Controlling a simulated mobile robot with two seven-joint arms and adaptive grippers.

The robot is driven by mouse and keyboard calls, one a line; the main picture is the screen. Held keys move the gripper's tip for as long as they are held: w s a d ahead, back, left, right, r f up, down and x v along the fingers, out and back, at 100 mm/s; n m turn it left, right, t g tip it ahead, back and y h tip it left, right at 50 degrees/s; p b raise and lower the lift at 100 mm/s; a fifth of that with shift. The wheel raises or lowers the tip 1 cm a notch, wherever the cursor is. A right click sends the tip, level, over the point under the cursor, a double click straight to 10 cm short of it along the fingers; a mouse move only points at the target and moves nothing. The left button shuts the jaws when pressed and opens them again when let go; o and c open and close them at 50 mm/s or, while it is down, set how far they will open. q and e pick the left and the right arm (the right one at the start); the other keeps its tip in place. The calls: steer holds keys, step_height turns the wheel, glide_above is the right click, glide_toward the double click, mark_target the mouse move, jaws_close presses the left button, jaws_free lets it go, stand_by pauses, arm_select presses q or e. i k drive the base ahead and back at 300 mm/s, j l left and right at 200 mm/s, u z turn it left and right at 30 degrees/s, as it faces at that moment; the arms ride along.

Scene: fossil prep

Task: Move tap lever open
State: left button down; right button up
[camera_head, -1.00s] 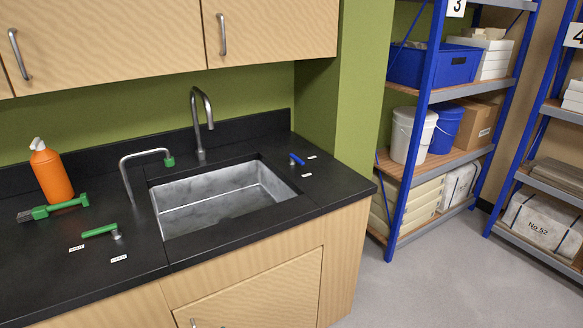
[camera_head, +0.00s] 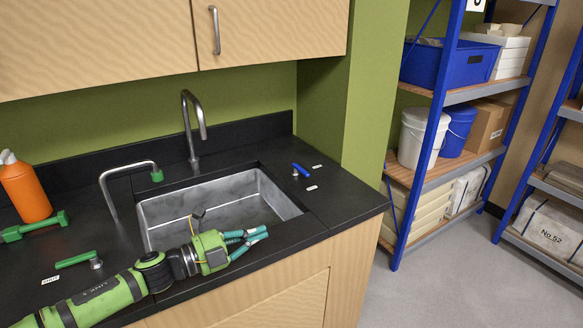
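A blue tap lever (camera_head: 301,170) stands on the black counter to the right of the sink, near two small white labels. A green tap lever (camera_head: 76,260) on a metal post stands on the counter left of the sink, beside a label. My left gripper (camera_head: 267,233), with teal fingers, is over the front edge of the sink, left of and nearer than the blue lever and apart from it. Its fingertips lie close together in this view, and I cannot tell if they meet. I see nothing held between them. My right gripper is not in view.
The grey sink (camera_head: 290,209) has a tall metal faucet (camera_head: 186,120) behind it and a green-tipped bent spout (camera_head: 107,190) at its left. Cabinets overhang the back; blue shelving (camera_head: 432,140) stands right.

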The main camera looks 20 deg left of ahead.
mark_target(296, 168)
steer(key=i+j, duration=0.35)
steer(key=i, duration=0.15)
steer(key=i+j, duration=0.35)
steer(key=i, duration=0.1)
